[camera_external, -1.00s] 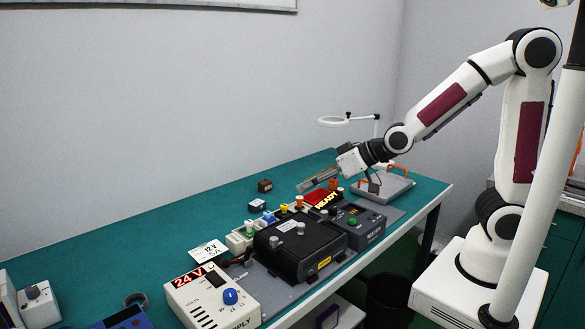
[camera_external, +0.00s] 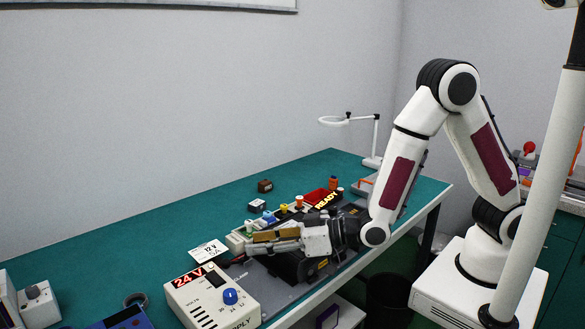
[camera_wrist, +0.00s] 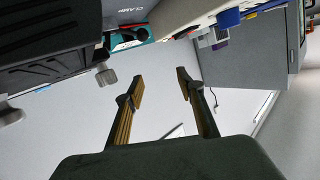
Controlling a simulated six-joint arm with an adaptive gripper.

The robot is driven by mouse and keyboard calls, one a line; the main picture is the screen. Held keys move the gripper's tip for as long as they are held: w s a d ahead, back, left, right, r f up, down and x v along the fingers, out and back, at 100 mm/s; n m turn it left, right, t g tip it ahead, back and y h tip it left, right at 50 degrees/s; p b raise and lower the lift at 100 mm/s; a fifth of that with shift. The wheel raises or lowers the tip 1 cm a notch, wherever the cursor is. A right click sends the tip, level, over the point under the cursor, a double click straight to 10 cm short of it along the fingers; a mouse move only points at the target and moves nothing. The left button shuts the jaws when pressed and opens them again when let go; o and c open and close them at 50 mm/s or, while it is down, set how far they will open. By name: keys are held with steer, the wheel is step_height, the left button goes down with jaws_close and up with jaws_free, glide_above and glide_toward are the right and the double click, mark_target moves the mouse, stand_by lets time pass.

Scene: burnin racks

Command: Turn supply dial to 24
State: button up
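The cream supply box (camera_external: 188,300) stands at the near end of the bench in the external view. Its blue dial (camera_external: 230,296) is on the top face; its pointer setting is too small to read. A red "24 V" sign (camera_external: 193,276) shows on the box. My gripper (camera_external: 250,243) is above the bench, behind and above the supply, apart from the dial. In the wrist view its two fingers (camera_wrist: 160,78) are spread with nothing between them. A cream edge with a blue part (camera_wrist: 228,18) shows at the top there; I cannot tell if that is the dial.
A black box (camera_external: 290,264) lies under my forearm, partly hidden; a metal knob (camera_wrist: 106,77) shows beside it in the wrist view. A white "12 V" card (camera_external: 208,250) lies behind the supply. A ring lamp (camera_external: 335,121) stands at the back. The bench's left rear is mostly clear.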

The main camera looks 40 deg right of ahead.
mark_target(237, 294)
steer(key=s+a+f+y, duration=0.1)
steer(key=s+a, duration=0.1)
steer(key=s, duration=0.1)
steer(key=s+a+f+n+y, duration=0.1)
steer(key=s+a+f, duration=0.1)
steer(key=s+a+f+n+y, duration=0.1)
steer(key=s+a+f, duration=0.1)
steer(key=s, duration=0.1)
steer(key=shift+s+a, duration=0.3)
steer(key=shift+s, duration=0.05)
steer(key=shift+s+a+f+y, duration=0.2)
steer(key=shift+s+y, duration=0.1)
steer(key=shift+s, duration=0.25)
steer(key=shift+r, duration=0.1)
steer(key=shift+w, duration=0.1)
steer(key=shift+x, duration=3.85)
jaws_close()
